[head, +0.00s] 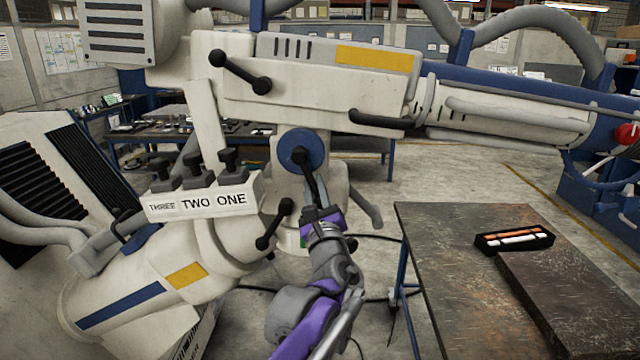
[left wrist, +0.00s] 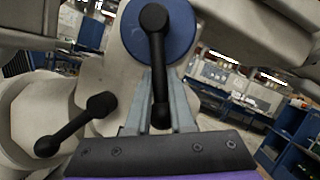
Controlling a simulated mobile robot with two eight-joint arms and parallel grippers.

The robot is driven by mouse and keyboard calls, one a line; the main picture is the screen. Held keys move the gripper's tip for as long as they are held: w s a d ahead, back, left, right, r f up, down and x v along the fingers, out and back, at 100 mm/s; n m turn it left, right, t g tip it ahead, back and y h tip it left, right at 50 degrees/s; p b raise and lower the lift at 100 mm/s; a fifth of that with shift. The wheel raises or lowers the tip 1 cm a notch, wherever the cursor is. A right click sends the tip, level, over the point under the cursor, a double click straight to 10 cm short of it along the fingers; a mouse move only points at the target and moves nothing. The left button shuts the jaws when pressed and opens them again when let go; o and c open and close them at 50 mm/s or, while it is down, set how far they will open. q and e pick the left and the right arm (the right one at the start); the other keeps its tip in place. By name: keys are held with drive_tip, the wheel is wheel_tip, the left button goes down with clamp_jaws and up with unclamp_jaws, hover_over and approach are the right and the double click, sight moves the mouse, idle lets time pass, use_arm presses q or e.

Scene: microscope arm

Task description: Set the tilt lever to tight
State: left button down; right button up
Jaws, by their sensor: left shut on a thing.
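A black lever with rounded ends (head: 312,180) is mounted on a round blue disc (head: 293,139) on the cream microscope arm. It hangs down from the disc, leaning slightly right in the head view. My left gripper (head: 321,212) is at its lower end. In the left wrist view, the fingers of my left gripper (left wrist: 160,88) stand on either side of the lever (left wrist: 157,60) and are shut on it below the disc (left wrist: 180,30). The lever's tip shows between the fingers. No tight marking is readable. My right gripper is not in view.
Another black lever (head: 273,224) sits just left of my left gripper, and one (head: 240,71) is higher up. A block labelled THREE TWO ONE (head: 205,200) carries several black knobs. A dark worktable (head: 440,250) with a small black tray (head: 514,240) stands right.

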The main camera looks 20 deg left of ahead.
use_arm(q)
drive_tip(key=shift+s+a+f+m+t+h, duration=0.1)
drive_tip(key=shift+a+m+t+h, duration=0.2)
drive_tip(key=shift+m, duration=0.3)
drive_tip(key=c, duration=0.8)
unclamp_jaws()
drive_tip(key=b+v, duration=0.1)
drive_tip(key=v, duration=1)
